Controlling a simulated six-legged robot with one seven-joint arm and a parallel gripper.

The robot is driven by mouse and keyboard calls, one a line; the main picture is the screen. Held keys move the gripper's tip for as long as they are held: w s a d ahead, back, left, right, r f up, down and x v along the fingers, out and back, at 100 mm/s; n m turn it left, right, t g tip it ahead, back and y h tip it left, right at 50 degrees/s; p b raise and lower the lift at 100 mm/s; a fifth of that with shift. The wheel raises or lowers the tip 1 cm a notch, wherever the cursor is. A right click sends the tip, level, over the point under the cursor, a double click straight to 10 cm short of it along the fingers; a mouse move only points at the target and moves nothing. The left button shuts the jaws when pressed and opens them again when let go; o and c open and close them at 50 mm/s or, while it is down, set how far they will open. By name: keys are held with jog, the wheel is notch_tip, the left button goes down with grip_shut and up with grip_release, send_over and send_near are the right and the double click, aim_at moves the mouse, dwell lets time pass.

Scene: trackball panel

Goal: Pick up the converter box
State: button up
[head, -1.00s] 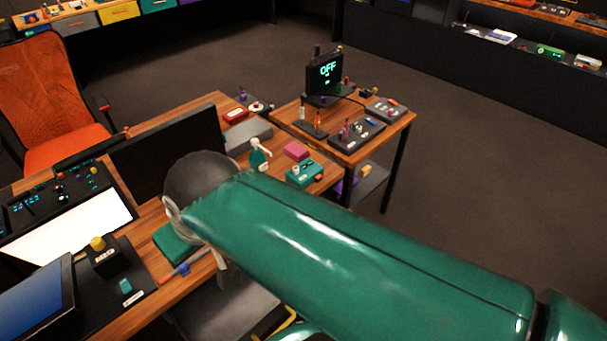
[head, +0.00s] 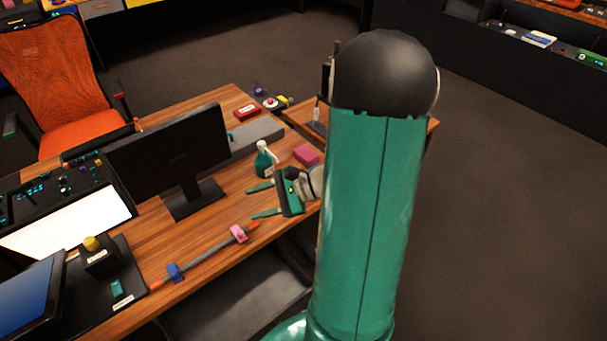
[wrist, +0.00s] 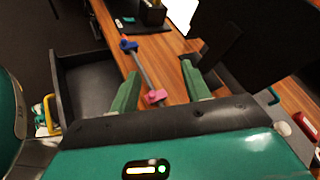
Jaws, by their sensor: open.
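I cannot surely pick out the converter box in the current views. A teal box with small controls, seen earlier at the desk's right end, is now hidden behind my gripper and arm. My gripper (head: 257,201) is over the desk's right part, its fingers pointing left, apart and empty. In the wrist view my gripper (wrist: 160,70) has its two green fingers spread, with bare desk and part of a grey bar (wrist: 142,68) between them. A pink block (head: 307,156) and a green spray bottle (head: 265,160) stand just behind my gripper in the head view.
The grey bar (head: 207,254) with blue and pink clamps lies along the desk's front. A monitor (head: 170,150) stands behind it. A dark open drawer (wrist: 82,85) juts from the desk. A red box (head: 247,112) is at the back. Open floor lies right of my arm.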

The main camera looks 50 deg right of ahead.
jog(key=s+d+f+m+t+h, duration=0.4)
jog(key=d+f+m+t+h, duration=0.25)
jog(key=d, duration=0.45)
jog(key=s+d+f+m+t+h, duration=0.3)
jog(key=d+f+m+h, duration=0.35)
jog(key=d+m, duration=0.35)
jog(key=shift+g, duration=0.25)
jog(key=w, duration=0.5)
jog(key=w+d, duration=0.1)
jog(key=w, duration=0.2)
jog(key=shift+f, duration=0.35)
jog(key=w, duration=0.5)
jog(key=shift+d+f, duration=0.35)
jog(key=shift+f, duration=0.05)
grip_shut()
